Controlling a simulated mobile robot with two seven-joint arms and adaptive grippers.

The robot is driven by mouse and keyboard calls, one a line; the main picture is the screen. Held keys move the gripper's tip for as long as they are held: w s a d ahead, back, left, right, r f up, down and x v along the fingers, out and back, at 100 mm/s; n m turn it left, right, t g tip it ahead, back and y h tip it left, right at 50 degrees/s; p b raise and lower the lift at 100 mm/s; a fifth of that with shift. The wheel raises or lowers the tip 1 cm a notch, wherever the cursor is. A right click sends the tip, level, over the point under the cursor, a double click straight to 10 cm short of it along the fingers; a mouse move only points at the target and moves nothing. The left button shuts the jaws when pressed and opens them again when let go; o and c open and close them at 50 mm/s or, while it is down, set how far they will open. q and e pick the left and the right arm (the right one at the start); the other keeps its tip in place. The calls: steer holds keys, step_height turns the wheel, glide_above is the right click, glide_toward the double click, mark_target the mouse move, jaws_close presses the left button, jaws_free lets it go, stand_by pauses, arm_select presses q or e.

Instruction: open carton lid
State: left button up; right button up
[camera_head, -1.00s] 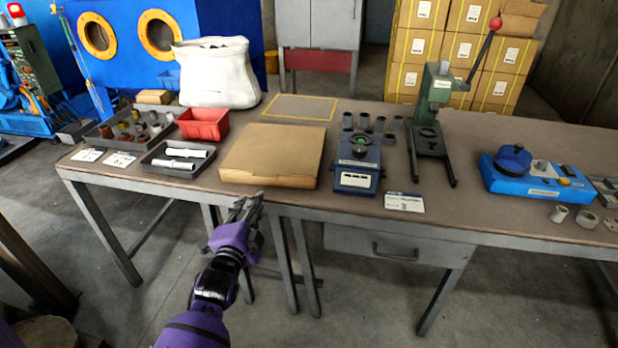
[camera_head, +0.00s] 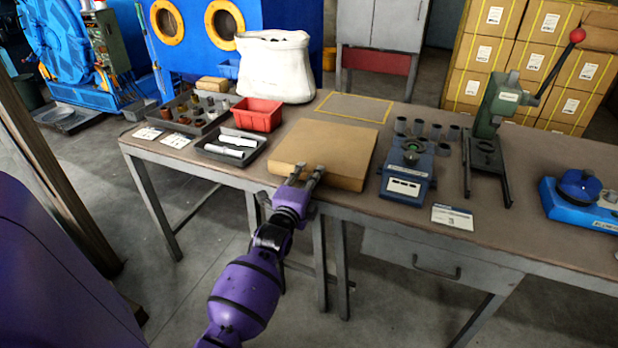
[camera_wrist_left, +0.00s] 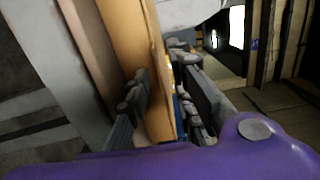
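The carton (camera_head: 328,148) is a flat brown box on the near part of the workbench, and its lid lies flat and looks closed. My left gripper (camera_head: 305,172) is at the carton's front edge, with its two fingers spread apart. In the left wrist view the carton's brown panel (camera_wrist_left: 163,120) runs between the fingers of my left gripper (camera_wrist_left: 168,92). The gripper is open. I cannot tell whether a finger touches the cardboard. My right gripper is not in view.
The workbench (camera_head: 350,205) holds a black tray of white tubes (camera_head: 228,147) and a red bin (camera_head: 257,114) left of the carton. A blue device (camera_head: 407,175) stands close on its right, and a green press (camera_head: 490,130) farther right. A white sack (camera_head: 275,68) stands behind.

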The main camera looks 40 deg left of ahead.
arm_select(q)
steer(key=shift+c, duration=0.5)
jaws_close()
